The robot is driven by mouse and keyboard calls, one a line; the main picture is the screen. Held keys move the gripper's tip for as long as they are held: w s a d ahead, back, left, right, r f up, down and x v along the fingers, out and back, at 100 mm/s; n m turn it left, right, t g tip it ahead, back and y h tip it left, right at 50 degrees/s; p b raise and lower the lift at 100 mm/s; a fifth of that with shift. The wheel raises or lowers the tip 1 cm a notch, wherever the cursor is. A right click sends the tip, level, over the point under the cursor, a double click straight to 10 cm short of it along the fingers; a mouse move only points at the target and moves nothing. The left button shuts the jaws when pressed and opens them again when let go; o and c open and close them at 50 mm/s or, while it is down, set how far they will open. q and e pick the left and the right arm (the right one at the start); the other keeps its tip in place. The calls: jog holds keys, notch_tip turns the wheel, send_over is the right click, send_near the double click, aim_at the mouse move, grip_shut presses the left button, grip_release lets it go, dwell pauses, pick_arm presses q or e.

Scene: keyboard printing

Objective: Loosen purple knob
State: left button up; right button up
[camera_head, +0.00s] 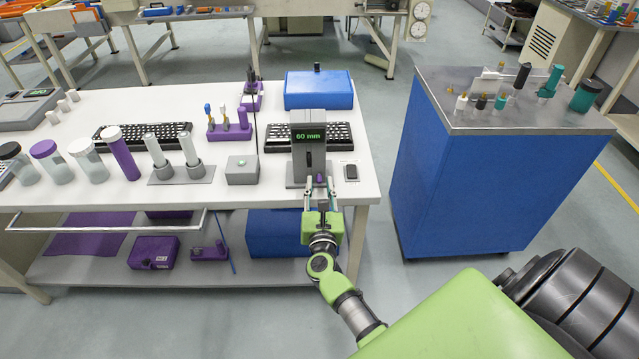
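The purple knob (320,180) is small and sits low on the front of a grey device with a display reading "60 mm" (308,137). The device stands near the front right edge of the white table. My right gripper (319,185) reaches up to the device from the front. Its two fingers are spread, one on each side of the knob, with a visible gap between them. I cannot tell how deep the fingertips are around the knob or whether they touch it. My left gripper is not in view.
A small black item (351,172) is close on the right. Bottles and a tool holder (229,136) fill the left. A blue cabinet (480,190) stands right.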

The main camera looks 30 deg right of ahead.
jog(key=shift+w+d, duration=0.3)
jog(key=shift+w, duration=0.25)
grip_shut()
jog(key=shift+n, duration=0.3)
